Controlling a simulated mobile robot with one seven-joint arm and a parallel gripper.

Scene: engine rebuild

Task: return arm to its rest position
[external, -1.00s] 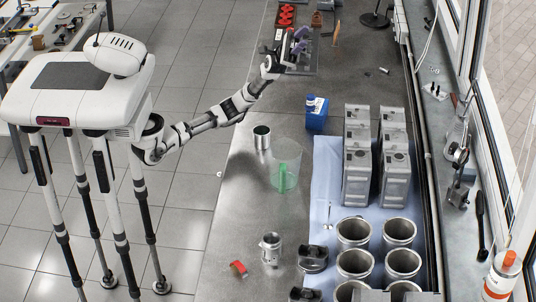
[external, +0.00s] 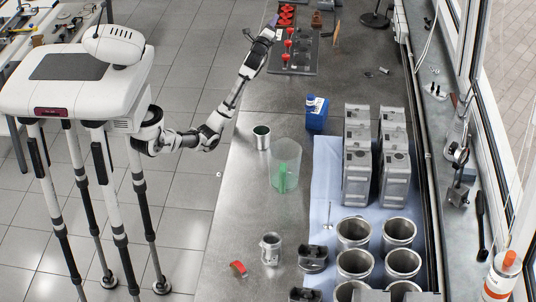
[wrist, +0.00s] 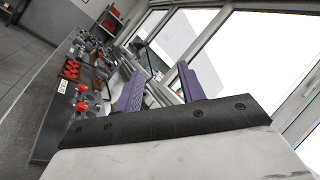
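My gripper (external: 272,27) is raised at the end of my arm, near the left edge of the dark tray (external: 305,62) on the workbench in the external view. In the wrist view its two purple fingers (wrist: 160,72) stand apart with background showing between them. I see nothing held between them. My forearm slants upward from a bent elbow beside the bench's left edge.
The tray holds several red-topped parts (external: 287,43). On the grey bench (external: 240,195) are a metal cup (external: 261,137), a clear beaker (external: 285,155), a blue bottle (external: 316,117) and metal blocks (external: 357,170). Open floor lies left of the bench.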

